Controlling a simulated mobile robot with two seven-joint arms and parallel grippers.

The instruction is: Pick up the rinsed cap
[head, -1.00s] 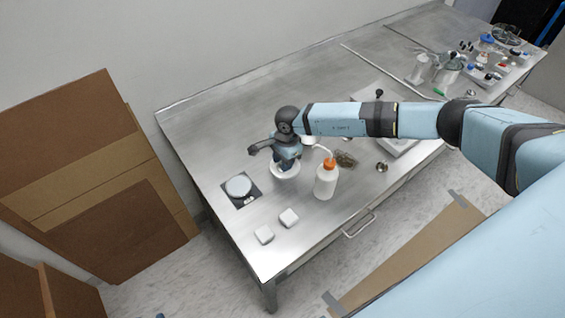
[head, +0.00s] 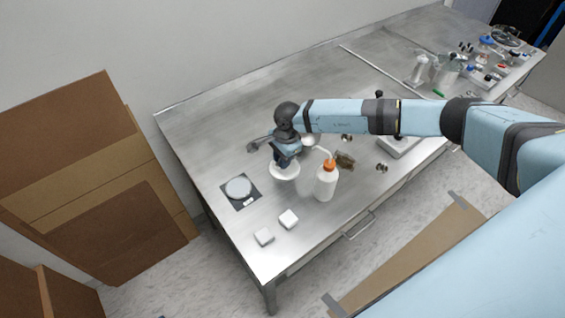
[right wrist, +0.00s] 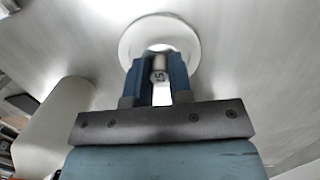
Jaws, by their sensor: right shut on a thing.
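My right gripper (head: 286,161) points down over a round white dish (head: 284,174) on the metal bench. In the right wrist view, its two blue fingers (right wrist: 159,78) are shut on a small pale cylindrical piece with dark marks, the cap (right wrist: 159,69) by its place. The white dish (right wrist: 135,34) lies behind the fingertips. I cannot tell whether the cap still touches the dish. In the head view the gripper hides the cap. My left gripper is not in view.
A white wash bottle (head: 326,182) with an orange top stands right of the dish. A black pad with a round plate (head: 238,188) lies left. Small metal cups (head: 381,168) and glassware are farther right. The back left bench is clear.

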